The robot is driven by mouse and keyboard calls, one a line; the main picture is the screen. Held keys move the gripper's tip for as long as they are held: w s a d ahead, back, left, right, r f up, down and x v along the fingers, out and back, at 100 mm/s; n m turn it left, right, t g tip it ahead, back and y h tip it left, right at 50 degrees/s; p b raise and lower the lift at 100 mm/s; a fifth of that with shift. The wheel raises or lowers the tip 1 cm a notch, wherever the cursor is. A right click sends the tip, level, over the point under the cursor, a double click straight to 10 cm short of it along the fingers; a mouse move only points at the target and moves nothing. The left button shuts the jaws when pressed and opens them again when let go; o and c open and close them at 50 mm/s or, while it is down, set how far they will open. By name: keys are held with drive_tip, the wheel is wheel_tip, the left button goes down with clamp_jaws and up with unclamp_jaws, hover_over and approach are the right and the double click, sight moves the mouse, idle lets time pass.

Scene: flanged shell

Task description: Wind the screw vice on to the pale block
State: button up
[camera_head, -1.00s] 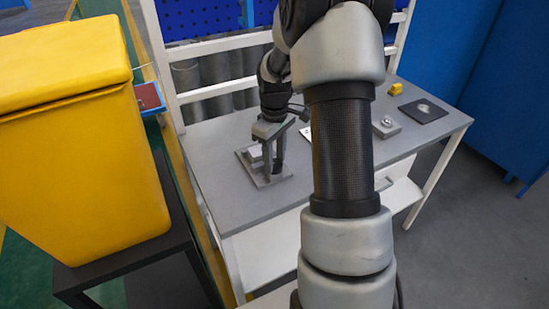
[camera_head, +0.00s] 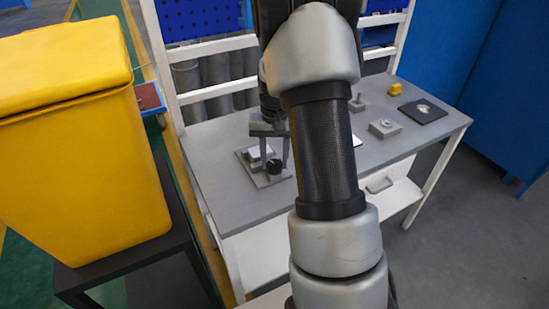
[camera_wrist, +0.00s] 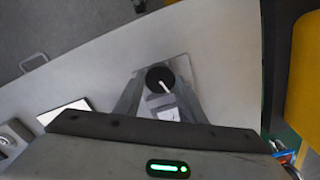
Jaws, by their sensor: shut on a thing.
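The screw vice (camera_head: 276,181) is a grey plate with a raised body, at the left end of the bench. Its black round knob (camera_head: 274,167) faces the front; in the wrist view the knob (camera_wrist: 158,76) carries a white line. The pale block (camera_head: 256,153) sits on the vice behind the knob; I cannot tell whether the screw touches it. My gripper (camera_head: 273,158) reaches down over the vice, shut on the knob. In the wrist view my gripper (camera_wrist: 160,82) has one finger on each side of the knob.
A small grey block with a round top (camera_head: 384,128), a black plate (camera_head: 424,111) and a yellow piece (camera_head: 396,89) lie on the bench to the right. A yellow bin (camera_head: 85,150) stands at the left. The bench front (camera_head: 235,205) is clear.

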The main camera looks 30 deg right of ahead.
drive_tip(key=m, duration=0.4)
drive_tip(key=shift+r+m+p, duration=0.1)
drive_tip(key=shift+m+p, duration=0.2)
drive_tip(key=shift+p, duration=0.1)
drive_tip(key=m+p, duration=0.1)
drive_tip(key=m, duration=0.3)
drive_tip(key=shift+m, duration=0.3)
drive_tip(key=m+p, duration=0.2)
drive_tip(key=m, duration=0.2)
drive_tip(key=shift+m+p, duration=0.9)
drive_tip(key=shift+m, duration=1.1)
drive_tip(key=o, duration=1)
drive_tip(key=shift+o, duration=0.2)
